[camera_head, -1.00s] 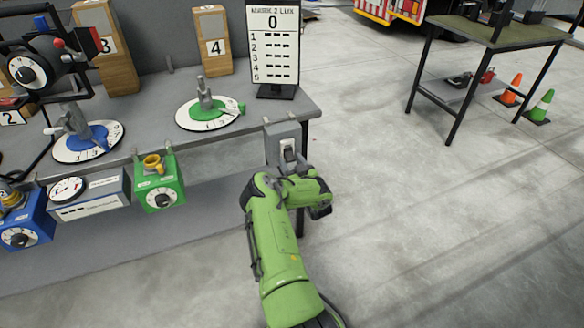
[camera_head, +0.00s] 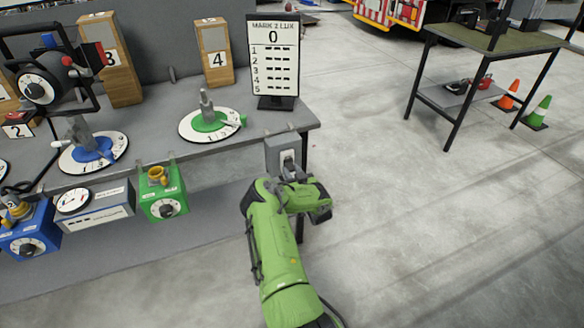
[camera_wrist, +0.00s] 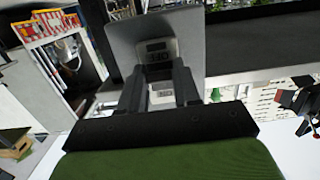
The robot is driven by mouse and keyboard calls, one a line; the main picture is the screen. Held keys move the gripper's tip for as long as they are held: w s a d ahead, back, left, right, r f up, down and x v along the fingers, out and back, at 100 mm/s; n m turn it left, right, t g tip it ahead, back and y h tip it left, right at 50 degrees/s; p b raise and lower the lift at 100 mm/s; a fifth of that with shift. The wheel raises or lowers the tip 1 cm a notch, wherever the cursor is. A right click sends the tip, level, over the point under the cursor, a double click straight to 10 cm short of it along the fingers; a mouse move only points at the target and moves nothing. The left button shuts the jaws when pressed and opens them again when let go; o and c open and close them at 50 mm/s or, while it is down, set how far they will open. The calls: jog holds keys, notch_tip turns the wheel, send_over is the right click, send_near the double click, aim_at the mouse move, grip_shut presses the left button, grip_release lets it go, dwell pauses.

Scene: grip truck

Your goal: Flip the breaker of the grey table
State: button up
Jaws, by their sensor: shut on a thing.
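The breaker is a grey box (camera_head: 281,151) on the front edge of the grey table (camera_head: 262,128), near its right corner. In the wrist view the box (camera_wrist: 123,42) fills the upper middle, with a dark switch part (camera_wrist: 158,57) on its face. My gripper (camera_head: 290,172) is right in front of the box. In the wrist view the two dark fingers of my gripper (camera_wrist: 158,72) stand either side of the breaker's switch and are shut on it. The fingers and wrist partly hide the switch, so its exact position is unclear.
A display board (camera_head: 273,60) reading 0 stands above the breaker on the table. A green box with a dial (camera_head: 163,200) hangs on the table front to the left. Open floor lies to the right, before a dark-framed table (camera_head: 500,38) and two traffic cones (camera_head: 540,112).

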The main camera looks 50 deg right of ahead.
aim_at(289, 165)
notch_tip(289, 165, up, 2)
jog(key=g+y+p, duration=0.1)
jog(key=p, duration=0.5)
jog(key=shift+s+g, duration=0.15)
jog(key=shift+g, duration=0.25)
jog(key=g+p, duration=0.1)
jog(key=p, duration=0.1)
jog(key=g+y+p, duration=0.1)
jog(key=p, duration=0.1)
jog(key=shift+r, duration=0.4)
jog(key=shift+w+r+g+y+p, duration=0.1)
jog(key=shift+w+g+y+p, duration=0.1)
jog(key=shift+g+y, duration=0.3)
jog(key=shift+w+r+g+y+p, duration=0.1)
jog(key=shift+g+y+p, duration=0.1)
jog(key=shift+g+y, duration=0.3)
jog(key=shift+w+d+r+g+y+b, duration=0.1)
jog(key=shift+r+g+y+b, duration=0.15)
jog(key=shift+g+b, duration=0.3)
jog(key=shift+d+r+g+y+b, duration=0.1)
jog(key=shift+g+y+b, duration=0.25)
jog(key=shift+g, duration=0.4)
jog(key=o, duration=1.1)
jog(key=shift+c, duration=0.2)
jog(key=shift+r, duration=0.15)
jog(key=p+v, duration=0.1)
jog(key=v, duration=1.4)
jog(key=shift+a+r+p, duration=0.15)
jog(key=shift+r+p, duration=0.15)
jog(key=shift+p, duration=0.05)
